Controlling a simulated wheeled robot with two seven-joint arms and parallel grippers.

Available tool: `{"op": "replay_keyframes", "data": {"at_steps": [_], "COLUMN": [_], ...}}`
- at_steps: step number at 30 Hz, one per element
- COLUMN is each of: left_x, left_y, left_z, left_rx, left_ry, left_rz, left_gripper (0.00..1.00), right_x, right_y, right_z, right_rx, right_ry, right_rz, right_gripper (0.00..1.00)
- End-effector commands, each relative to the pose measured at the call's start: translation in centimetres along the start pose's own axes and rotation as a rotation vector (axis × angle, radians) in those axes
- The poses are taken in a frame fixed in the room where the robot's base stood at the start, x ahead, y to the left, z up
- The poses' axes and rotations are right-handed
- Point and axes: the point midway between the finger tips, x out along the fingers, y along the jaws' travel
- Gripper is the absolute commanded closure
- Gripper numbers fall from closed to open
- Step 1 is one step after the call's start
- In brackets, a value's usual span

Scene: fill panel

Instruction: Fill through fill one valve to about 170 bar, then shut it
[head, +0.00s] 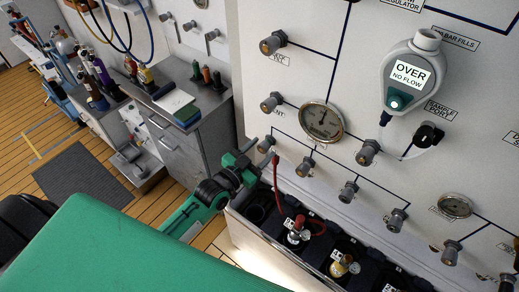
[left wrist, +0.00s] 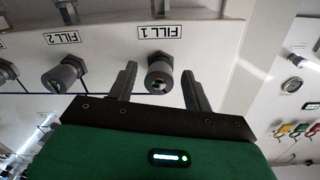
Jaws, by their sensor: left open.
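The fill one valve knob (left wrist: 160,76), grey and ribbed, sits under its upside-down "FILL 1" label in the left wrist view. In the head view that knob (head: 266,145) is at the left end of the slanting lower row on the white panel. My left gripper (head: 259,152) is at it, open. In the left wrist view the gripper's dark fingers (left wrist: 159,84) stand on either side of the knob with a gap on each side. The round pressure gauge (head: 321,121) shows above right of the knob; its reading is too small to tell. My right gripper is not in view.
A red hose (head: 277,186) runs down beside the gripper to a cylinder valve (head: 297,234) in the dark trough. The fill two knob (left wrist: 63,77) is alongside. A device (head: 408,75) reads "OVER NO FLOW". A grey workbench (head: 185,145) stands left.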

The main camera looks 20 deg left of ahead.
Motion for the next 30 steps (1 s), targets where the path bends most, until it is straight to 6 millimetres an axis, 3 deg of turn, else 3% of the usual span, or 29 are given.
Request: {"op": "replay_keyframes", "data": {"at_steps": [6, 13, 20, 30], "left_x": [0.01, 0.00, 0.01, 0.03], "left_y": [0.02, 0.00, 0.00, 0.13], "left_z": [0.03, 0.02, -0.03, -0.05], "left_rx": [-0.001, -0.001, -0.063, -0.402], "left_ry": [0.000, 0.000, 0.002, 0.020], "left_rz": [0.000, 0.000, -0.001, -0.005], "left_gripper": [0.49, 0.93, 0.93, 0.93], "right_x": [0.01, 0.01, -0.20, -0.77], "right_y": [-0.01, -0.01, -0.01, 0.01], "right_z": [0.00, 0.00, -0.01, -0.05], "right_rx": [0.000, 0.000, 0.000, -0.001], "right_ry": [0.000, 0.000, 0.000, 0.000], "right_rz": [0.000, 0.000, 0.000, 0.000], "right_gripper": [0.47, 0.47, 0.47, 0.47]}}
